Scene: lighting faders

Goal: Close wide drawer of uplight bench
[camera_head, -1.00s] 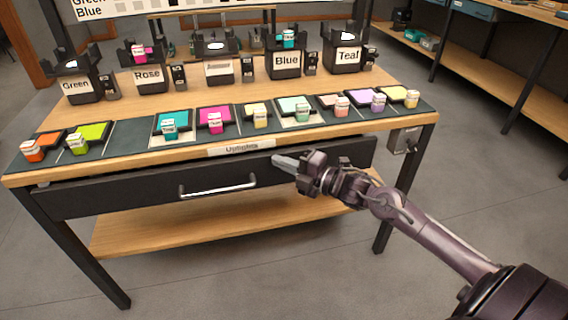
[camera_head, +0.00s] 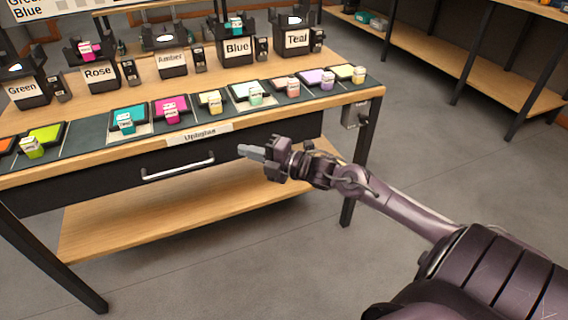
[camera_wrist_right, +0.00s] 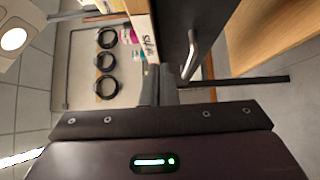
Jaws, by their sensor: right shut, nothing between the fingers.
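The uplight bench (camera_head: 225,133) carries a label reading "Uplights" on its front edge. Its wide black drawer (camera_head: 110,182) has a silver bar handle (camera_head: 178,167); the front sits beneath the tabletop, and I cannot tell if a small gap is left. My right gripper (camera_head: 248,151) is shut and empty, its tips at the drawer front, right of the handle. In the right wrist view the fingers (camera_wrist_right: 164,88) are close to the dark drawer front (camera_wrist_right: 213,12) and beside the handle (camera_wrist_right: 189,57). Contact is unclear. My left gripper is out of view.
Coloured pads with small jars line the front of the benchtop. Behind them stand labelled holders, including Rose (camera_head: 98,73) and Blue (camera_head: 237,48). A wooden lower shelf (camera_head: 160,215) lies under the drawer. A grey box (camera_head: 354,114) hangs at the right. Floor in front is clear.

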